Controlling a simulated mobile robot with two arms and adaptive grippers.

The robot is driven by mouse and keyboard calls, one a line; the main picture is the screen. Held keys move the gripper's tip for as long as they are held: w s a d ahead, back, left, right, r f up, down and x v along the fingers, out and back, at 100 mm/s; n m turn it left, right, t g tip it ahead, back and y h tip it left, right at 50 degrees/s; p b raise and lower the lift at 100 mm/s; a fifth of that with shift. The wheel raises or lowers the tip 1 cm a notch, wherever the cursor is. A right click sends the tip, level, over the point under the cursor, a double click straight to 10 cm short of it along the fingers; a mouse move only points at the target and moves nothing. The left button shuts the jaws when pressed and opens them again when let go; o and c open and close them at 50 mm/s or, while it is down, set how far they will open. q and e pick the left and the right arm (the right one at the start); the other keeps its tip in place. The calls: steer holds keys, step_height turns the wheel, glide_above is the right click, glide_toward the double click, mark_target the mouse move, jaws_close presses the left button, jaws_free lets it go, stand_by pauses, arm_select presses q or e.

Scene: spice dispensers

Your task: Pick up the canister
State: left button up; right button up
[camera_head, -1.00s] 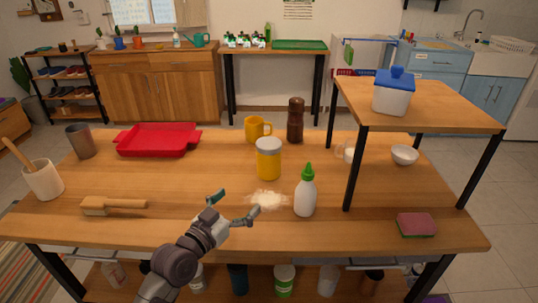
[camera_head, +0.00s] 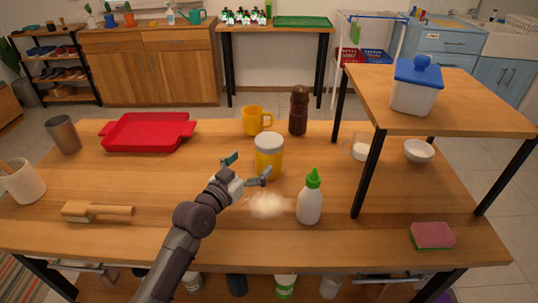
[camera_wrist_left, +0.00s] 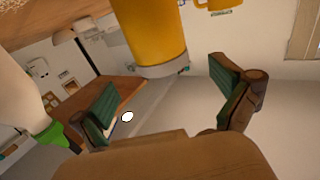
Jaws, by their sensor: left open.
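A yellow canister with a grey lid (camera_head: 268,155) stands upright on the wooden table. My left gripper (camera_head: 247,167) is open and empty just to its near left, with its right finger overlapping the canister's lower part in the head view. I cannot tell whether they touch. In the left wrist view the picture is upside down; the yellow canister (camera_wrist_left: 152,32) is ahead of the open left gripper (camera_wrist_left: 168,98), its grey lid pointing toward the picture's lower part, above the gap between the fingers. My right gripper is not in view.
A white bottle with a green cap (camera_head: 310,203) stands close to the right, beside a pale powder pile (camera_head: 268,206). A yellow mug (camera_head: 254,122) and a brown grinder (camera_head: 298,112) stand behind. A blue-lidded container (camera_head: 413,92) stands on the raised shelf (camera_head: 470,100). A red tray (camera_head: 146,134) lies left.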

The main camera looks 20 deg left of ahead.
mark_target(261, 153)
arm_select(q)
steer(key=x, duration=0.3)
steer(key=shift+w, duration=0.25)
steer(key=shift+x, duration=2.7)
steer(key=shift+d, duration=0.1)
steer(key=c, duration=1.1)
steer(key=shift+c, duration=0.2)
